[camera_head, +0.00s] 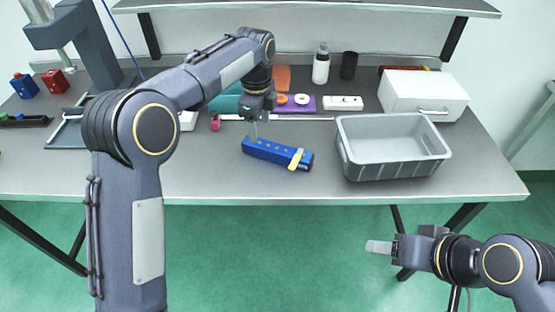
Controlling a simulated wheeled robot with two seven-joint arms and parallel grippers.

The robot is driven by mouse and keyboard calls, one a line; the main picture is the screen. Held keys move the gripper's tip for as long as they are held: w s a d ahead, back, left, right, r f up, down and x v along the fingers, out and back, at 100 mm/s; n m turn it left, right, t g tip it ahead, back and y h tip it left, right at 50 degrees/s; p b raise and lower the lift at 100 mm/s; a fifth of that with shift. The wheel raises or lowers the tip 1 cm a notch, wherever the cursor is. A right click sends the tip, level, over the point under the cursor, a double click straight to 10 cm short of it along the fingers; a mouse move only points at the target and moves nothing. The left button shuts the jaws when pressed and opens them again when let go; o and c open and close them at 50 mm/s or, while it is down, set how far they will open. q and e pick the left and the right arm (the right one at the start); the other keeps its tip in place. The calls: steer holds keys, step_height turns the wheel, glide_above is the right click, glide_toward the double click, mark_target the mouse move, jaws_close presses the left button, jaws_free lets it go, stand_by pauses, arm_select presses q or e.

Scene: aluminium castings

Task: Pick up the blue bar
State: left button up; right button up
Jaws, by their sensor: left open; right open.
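The blue bar (268,151) lies on the grey table, left of the grey bin, angled from upper left to lower right. A yellow piece (296,159) sits at its right end. My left gripper (256,130) points down just above the bar's left end and is open; its fingers look thin from here, and I cannot tell whether they touch the bar. My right gripper (379,247) is open and empty, low at the right, in front of the table's front edge and well away from the bar.
A grey bin (397,176) stands right of the bar, with a white drawer box (424,94) behind it. A white power strip (343,103), a white bottle (321,64) and a black cup (348,65) stand behind. The table in front of the bar is clear.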

mark_target(261, 143)
arm_select(q)
steer(key=shift+w+d+f, duration=0.1)
steer(key=shift+d+f, duration=0.05)
steer(key=shift+f, duration=0.35)
step_height(261, 143, down, 7)
steer(key=shift+w+f, duration=0.1)
steer(key=c, duration=1.1)
steer(key=shift+r, duration=0.2)
